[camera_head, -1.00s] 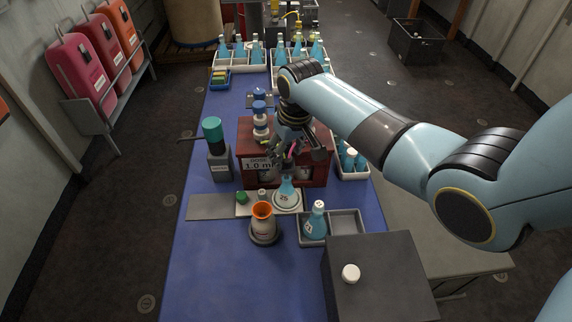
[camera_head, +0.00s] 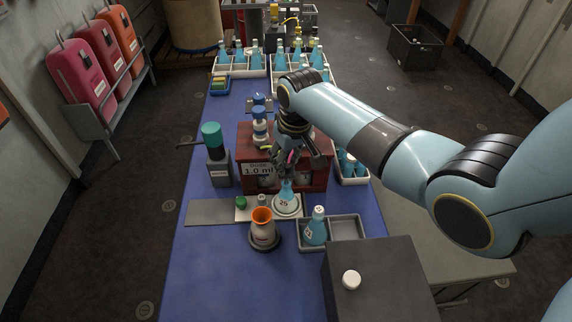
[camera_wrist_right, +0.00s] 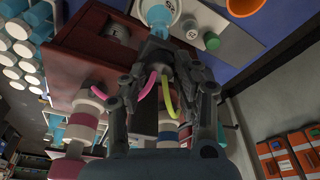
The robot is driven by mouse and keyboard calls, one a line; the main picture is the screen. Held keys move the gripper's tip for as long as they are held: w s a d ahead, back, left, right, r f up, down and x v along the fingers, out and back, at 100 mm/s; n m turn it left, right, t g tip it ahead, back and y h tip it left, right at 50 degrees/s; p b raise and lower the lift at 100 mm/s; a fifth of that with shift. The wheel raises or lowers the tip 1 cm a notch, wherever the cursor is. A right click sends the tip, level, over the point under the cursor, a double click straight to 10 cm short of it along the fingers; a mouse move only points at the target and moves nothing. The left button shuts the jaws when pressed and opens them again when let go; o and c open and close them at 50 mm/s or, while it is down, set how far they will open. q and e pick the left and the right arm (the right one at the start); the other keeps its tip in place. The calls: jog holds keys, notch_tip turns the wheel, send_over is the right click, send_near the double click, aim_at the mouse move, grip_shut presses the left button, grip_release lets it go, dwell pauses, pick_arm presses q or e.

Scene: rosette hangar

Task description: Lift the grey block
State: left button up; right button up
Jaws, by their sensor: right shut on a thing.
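My right gripper (camera_head: 287,174) reaches down in front of the dark red cabinet, its fingers shut on the neck of a blue flask (camera_head: 285,197) marked 25. The flask stands upright on a round white plate (camera_head: 298,209). In the right wrist view the fingertips (camera_wrist_right: 163,48) meet at the flask's neck (camera_wrist_right: 158,14). Two grey things could be the grey block: a large dark grey box (camera_head: 385,285) with a white knob at lower right, and a small grey block (camera_head: 219,172) under a teal-topped cylinder. The right gripper is apart from both. My left gripper is not in view.
An orange-rimmed beaker (camera_head: 262,228) stands close in front of the plate. A grey tray (camera_head: 346,228) holds another blue flask (camera_head: 316,230). The red cabinet (camera_head: 312,176) is right behind the gripper. The blue table's front left (camera_head: 215,280) is clear.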

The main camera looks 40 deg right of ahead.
jog(key=shift+r+p, duration=1.4)
jog(key=shift+p, duration=0.1)
jog(key=shift+r+p, duration=0.4)
jog(key=shift+r, duration=0.75)
jog(key=o, duration=0.8)
jog(key=shift+o, duration=0.2)
notch_tip(320, 180, up, 7)
jog(key=shift+f, duration=0.15)
